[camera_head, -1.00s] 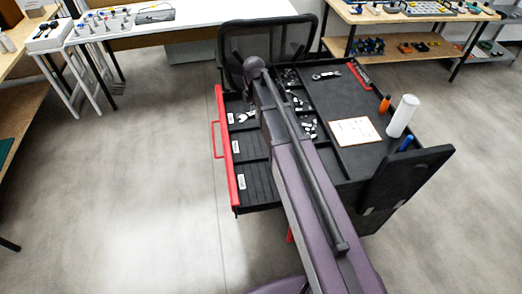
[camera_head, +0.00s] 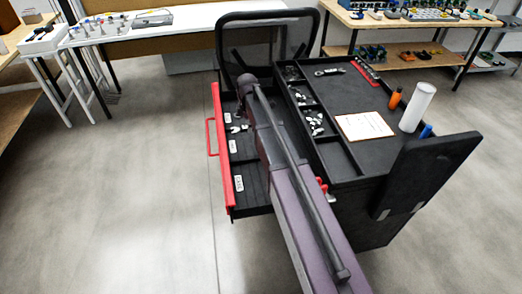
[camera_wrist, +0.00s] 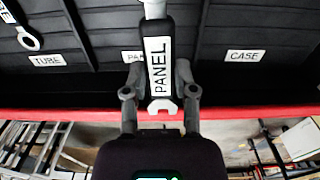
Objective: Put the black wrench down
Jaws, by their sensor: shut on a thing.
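In the wrist view my gripper (camera_wrist: 160,78) has its fingers on either side of a black-handled wrench (camera_wrist: 157,42) with pale metal ends and a white PANEL label. It is shut on the wrench. The wrench is over the middle compartment of the open drawer (camera_wrist: 88,48), whose own label is partly hidden behind it. I cannot tell whether the wrench touches the drawer floor. In the head view the red-fronted drawer (camera_head: 219,150) is open, and my arm hides the gripper and the held wrench.
Another wrench (camera_wrist: 27,38) lies in the TUBE compartment; the CASE compartment (camera_wrist: 262,25) looks empty where visible. The trolley top (camera_head: 345,95) carries loose parts, a paper sheet (camera_head: 364,126), an orange bottle (camera_head: 395,98) and a white cylinder (camera_head: 417,107). Floor left of the drawer is clear.

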